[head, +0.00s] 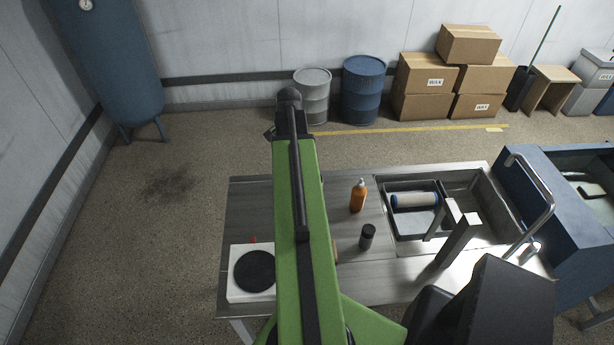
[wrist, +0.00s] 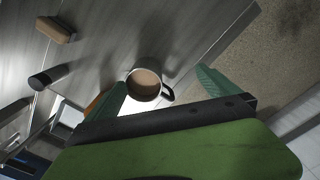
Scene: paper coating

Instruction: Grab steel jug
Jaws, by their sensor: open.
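The steel jug (wrist: 145,84) shows in the wrist view from above, with a bright round rim, light brown contents and a dark handle (wrist: 167,93) at its right. It stands on the steel table (wrist: 110,30). My gripper (wrist: 161,77) is open, with its green fingers apart and the jug showing in the gap, nearer the left finger. I cannot tell how far above or short of the jug the fingers are. In the head view my green arm covers the middle of the table, and I see neither the jug nor the fingers there.
On the table (head: 250,200) are an orange bottle (head: 358,196), a black cylinder (head: 367,237), a white plate device with a black disc (head: 255,271), and a basin holding a roller (head: 415,200). A tan block (wrist: 55,30) lies apart from the jug. A curved pipe (head: 541,192) rises at right.

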